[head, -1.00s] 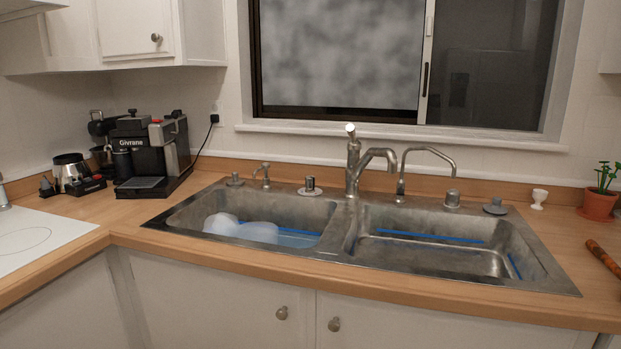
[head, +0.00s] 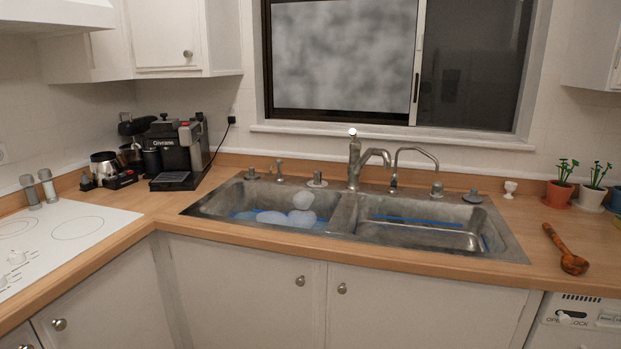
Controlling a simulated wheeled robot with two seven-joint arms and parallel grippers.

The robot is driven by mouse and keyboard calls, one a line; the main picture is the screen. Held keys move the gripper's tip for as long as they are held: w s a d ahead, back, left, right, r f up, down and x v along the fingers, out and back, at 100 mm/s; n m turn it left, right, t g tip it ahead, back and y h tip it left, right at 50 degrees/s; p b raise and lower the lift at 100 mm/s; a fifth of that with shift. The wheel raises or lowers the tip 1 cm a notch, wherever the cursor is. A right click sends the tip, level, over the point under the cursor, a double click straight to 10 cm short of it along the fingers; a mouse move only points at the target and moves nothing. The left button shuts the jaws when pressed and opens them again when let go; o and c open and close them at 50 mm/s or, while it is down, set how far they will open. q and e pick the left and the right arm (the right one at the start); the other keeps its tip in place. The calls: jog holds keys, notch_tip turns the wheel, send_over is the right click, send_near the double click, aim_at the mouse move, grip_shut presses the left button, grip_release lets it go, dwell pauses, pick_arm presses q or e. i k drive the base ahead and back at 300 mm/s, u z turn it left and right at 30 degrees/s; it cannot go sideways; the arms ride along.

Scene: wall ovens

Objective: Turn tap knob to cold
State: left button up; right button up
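The main tap (head: 356,160) stands behind the divider of the double steel sink (head: 345,213). Its spout points to the right and its top ends in a light-coloured cap, the tap knob (head: 352,132). I cannot tell which way the knob is turned. A thinner curved spout (head: 411,160) stands to its right. A small tap (head: 279,170) and low fittings stand along the sink's back rim. Neither of my grippers is in view.
White plates or bowls (head: 303,200) lie in the left basin. A coffee machine (head: 177,155) stands left of the sink. A wooden spoon (head: 567,252) and potted plants (head: 559,190) are at the right. A white cooktop (head: 65,235) is at the left. The counter front is clear.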

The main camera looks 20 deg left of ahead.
aim_at(317, 173)
jog(key=u, duration=0.75)
jog(key=i, duration=0.6)
jog(key=u, duration=1)
jog(key=i, duration=0.95)
